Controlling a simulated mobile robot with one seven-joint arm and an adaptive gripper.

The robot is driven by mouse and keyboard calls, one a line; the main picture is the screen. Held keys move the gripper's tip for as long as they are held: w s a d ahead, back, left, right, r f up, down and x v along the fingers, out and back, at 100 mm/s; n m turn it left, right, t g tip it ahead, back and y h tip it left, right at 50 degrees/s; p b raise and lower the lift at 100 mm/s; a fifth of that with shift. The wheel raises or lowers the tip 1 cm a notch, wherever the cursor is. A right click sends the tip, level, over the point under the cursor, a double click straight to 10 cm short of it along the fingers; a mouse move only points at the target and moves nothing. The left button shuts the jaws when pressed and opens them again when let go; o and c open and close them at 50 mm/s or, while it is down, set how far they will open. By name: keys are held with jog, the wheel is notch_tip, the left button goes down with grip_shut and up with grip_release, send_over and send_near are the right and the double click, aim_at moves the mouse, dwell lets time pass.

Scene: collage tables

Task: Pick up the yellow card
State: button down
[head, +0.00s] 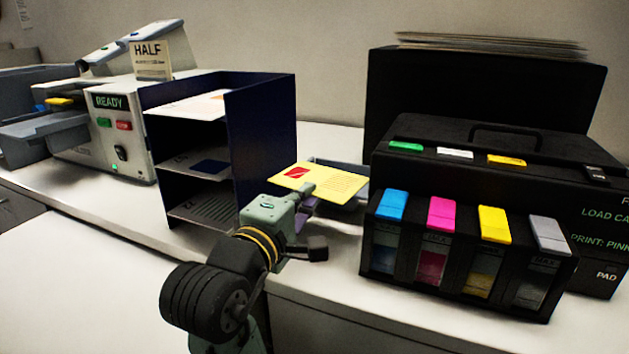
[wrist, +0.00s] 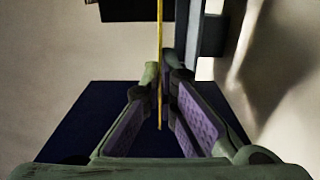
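The yellow card (head: 335,183), with a red patch at its left end, shows above the table, right of the dark blue shelf unit. In the wrist view the card (wrist: 160,28) is edge-on, a thin yellow line running between my two fingers. My gripper (head: 305,197) is at the card's near edge. In the wrist view my gripper (wrist: 162,76) has its fingertips close together on either side of the card, with purple pads facing it. The card's near part lies between the fingers.
The dark blue shelf unit (head: 262,130) stands close on the left. A grey-blue tray (head: 352,205) is behind the card. A black printer with coloured cartridges (head: 455,185) stands on the right. A grey machine marked READY (head: 130,135) is farther left.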

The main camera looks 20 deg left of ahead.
jog(key=s, duration=0.1)
jog(key=s+r, duration=0.1)
jog(key=s, duration=0.2)
jog(key=shift+s+a+r, duration=0.1)
jog(key=shift+s+r, duration=0.25)
jog(key=shift+s, duration=0.05)
notch_tip(320, 180, down, 8)
jog(key=b, duration=0.7)
jog(key=shift+r, duration=0.35)
jog(key=shift+s, duration=0.1)
